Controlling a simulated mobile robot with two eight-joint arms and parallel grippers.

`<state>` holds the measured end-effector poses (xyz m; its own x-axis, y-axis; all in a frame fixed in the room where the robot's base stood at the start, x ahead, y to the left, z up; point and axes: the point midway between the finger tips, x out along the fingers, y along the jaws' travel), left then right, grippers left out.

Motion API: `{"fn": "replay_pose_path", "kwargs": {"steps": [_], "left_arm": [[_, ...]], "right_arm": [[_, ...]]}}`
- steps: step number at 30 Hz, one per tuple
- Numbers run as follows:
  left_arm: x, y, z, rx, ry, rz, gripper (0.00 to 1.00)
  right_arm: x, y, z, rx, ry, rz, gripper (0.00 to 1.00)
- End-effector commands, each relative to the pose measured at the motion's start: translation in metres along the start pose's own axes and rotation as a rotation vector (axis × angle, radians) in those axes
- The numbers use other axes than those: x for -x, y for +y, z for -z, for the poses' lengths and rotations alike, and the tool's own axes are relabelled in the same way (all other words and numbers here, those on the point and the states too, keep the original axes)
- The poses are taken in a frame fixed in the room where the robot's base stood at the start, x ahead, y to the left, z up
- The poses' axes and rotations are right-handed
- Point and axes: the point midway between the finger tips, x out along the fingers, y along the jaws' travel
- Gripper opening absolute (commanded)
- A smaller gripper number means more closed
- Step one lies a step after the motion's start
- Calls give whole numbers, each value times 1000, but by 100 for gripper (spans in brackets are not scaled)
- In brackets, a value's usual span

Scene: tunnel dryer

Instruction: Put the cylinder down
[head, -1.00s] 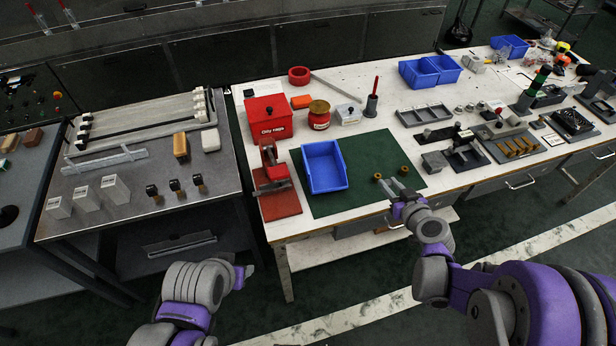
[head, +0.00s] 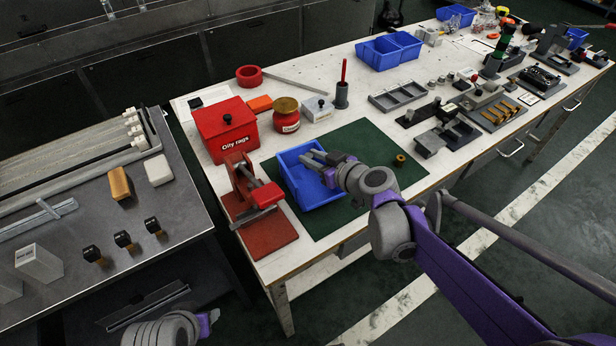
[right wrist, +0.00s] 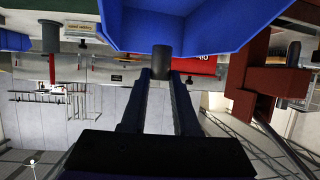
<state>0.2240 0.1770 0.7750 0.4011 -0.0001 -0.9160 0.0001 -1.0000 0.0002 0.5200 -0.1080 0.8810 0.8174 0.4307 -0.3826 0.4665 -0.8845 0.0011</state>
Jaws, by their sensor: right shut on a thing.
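My right gripper (head: 314,158) reaches over the blue bin (head: 290,176) on the green mat. In the right wrist view its two fingers (right wrist: 160,82) are shut on a dark grey cylinder (right wrist: 162,64), seen at the fingertips beside the blue bin wall (right wrist: 205,40). In the head view the held cylinder cannot be made out. A small brass-coloured cylinder (head: 400,160) stands on the mat right of the gripper. My left gripper (head: 208,322) is low at the bottom edge, off the tables; its fingers cannot be made out.
A red press (head: 250,190) stands left of the bin. A red rag box (head: 226,130), a red jar (head: 287,118) and a pen holder (head: 341,95) stand behind. The green mat (head: 365,140) has free room right of the bin.

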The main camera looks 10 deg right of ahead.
Motion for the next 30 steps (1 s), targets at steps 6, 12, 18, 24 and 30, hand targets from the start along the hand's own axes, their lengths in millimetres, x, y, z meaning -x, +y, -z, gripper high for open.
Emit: {"fn": "replay_pose_path", "kwargs": {"steps": [6,12,18,24,30], "left_arm": [[-9,0,-4,0,-4,0,50],[-18,0,-7,0,-7,0,50],[-23,0,-9,0,-8,0,50],[-23,0,-9,0,-8,0,50],[-24,0,-9,0,-9,0,50]], "right_arm": [[-11,0,-25,-1,0,0,0],[-20,0,-46,-1,-1,0,0],[-24,0,-59,-1,0,0,0],[-24,0,-59,-1,0,0,0],[-25,0,-61,0,0,0,41]]}}
